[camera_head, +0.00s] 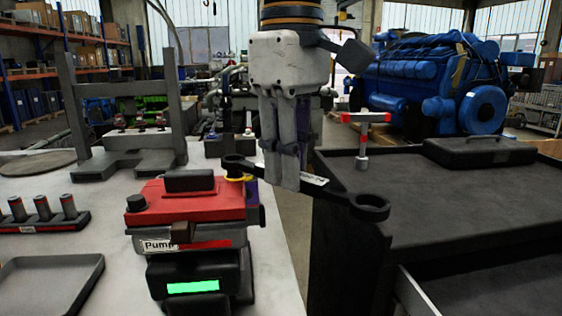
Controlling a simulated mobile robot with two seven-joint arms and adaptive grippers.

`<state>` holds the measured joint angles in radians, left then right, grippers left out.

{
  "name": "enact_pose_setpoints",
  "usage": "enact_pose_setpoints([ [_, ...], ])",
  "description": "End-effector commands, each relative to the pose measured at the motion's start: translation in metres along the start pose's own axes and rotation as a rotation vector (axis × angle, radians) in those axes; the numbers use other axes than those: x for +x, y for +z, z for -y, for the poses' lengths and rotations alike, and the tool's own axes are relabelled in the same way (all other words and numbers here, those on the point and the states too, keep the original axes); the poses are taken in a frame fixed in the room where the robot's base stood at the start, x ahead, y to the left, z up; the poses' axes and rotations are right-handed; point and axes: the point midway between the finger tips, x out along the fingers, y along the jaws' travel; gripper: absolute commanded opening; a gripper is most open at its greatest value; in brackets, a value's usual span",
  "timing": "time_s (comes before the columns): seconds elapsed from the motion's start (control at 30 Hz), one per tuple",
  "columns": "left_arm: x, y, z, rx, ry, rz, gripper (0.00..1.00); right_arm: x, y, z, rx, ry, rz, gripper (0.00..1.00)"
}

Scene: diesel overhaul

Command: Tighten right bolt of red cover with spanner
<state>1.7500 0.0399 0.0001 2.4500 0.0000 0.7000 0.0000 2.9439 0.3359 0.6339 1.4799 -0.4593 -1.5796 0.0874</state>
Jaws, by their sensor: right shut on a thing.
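My right gripper (284,172) comes down from the top middle and is shut on the dark double-ended ring spanner (338,192). The spanner is roughly level, sloping a little down to the right. Its left ring end is at the right rear corner of the red cover (188,205), just above a yellow ring (238,177). I cannot tell whether it sits around the right bolt, which is hidden. The red cover sits on the pump labelled "Pump" (147,245). The spanner's right end reaches over the dark cart's left edge. My left gripper is not in view.
A dark holder with grey cylinders (42,221) and an empty dark tray (50,288) lie on the light table at left. A grey frame (124,160) stands behind. On the dark cart (470,205) stand a red T-shaped tool (363,139) and a black case (480,150).

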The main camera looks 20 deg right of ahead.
Motion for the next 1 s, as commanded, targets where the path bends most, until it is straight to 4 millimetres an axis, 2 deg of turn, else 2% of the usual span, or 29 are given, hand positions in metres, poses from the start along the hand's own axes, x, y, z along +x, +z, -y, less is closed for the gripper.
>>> enact_pose_setpoints([
  [0.07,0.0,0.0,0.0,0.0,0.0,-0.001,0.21,-0.001,0.0,-0.001,-0.009,0.0,-0.002,0.0],
  [0.23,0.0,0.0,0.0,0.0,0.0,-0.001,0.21,0.0,-0.004,-0.024,-0.231,-0.002,-0.003,0.0],
  [0.33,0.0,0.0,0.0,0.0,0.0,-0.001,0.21,-0.001,-0.004,-0.029,-0.298,-0.001,-0.004,0.0],
  [0.8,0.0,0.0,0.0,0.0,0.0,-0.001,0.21,0.0,-0.003,-0.03,-0.297,0.0,-0.003,0.0],
  [1.0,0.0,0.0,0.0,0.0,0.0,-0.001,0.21,0.007,-0.003,-0.03,-0.297,0.0,-0.002,0.0],
])
